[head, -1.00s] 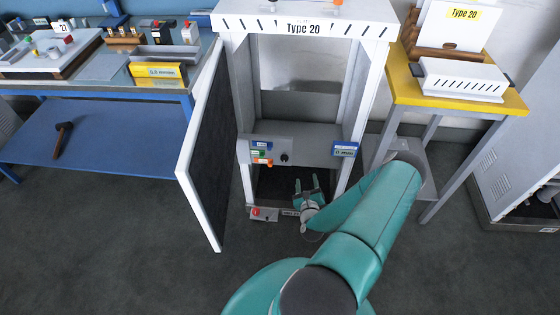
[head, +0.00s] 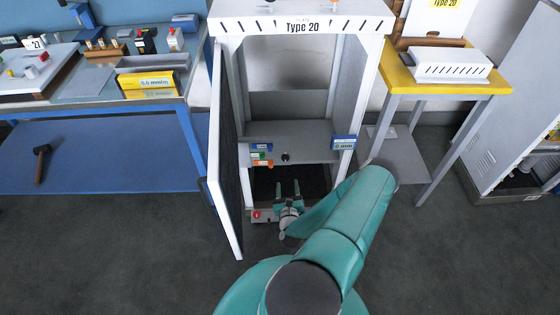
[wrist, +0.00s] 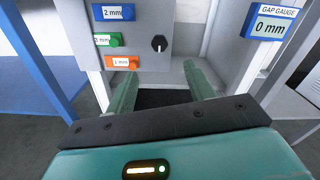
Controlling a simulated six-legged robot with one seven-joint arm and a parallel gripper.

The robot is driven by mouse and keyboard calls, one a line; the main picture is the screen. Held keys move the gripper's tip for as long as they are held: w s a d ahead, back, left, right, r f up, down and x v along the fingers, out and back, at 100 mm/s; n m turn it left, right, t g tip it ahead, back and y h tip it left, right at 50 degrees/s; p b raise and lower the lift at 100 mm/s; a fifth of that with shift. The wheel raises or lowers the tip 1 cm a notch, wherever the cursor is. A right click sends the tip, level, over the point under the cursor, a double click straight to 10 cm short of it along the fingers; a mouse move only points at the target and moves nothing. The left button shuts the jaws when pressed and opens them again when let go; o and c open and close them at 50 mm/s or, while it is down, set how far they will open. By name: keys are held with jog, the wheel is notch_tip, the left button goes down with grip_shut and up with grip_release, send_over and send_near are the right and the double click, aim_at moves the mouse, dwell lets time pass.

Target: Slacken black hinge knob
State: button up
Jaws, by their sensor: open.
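The black knob (head: 285,157) sits on the grey panel inside the open Type 20 cabinet. It also shows in the wrist view (wrist: 159,44), round with a white pointer mark that stands about upright. My gripper (head: 288,188) is open and empty, below and in front of the knob. In the wrist view the two green fingers of my gripper (wrist: 158,80) point toward the panel, with the knob beyond and above the gap between them. Nothing touches the knob.
A blue gap gauge (wrist: 270,22) reading 0 mm is at right. The cabinet door (head: 226,160) stands open at left. A yellow table (head: 445,72) stands at right, a blue bench (head: 95,150) at left.

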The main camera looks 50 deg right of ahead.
aim_at(285, 159)
jog(key=x, duration=1.4)
jog(key=shift+a, duration=0.15)
jog(key=c, duration=1)
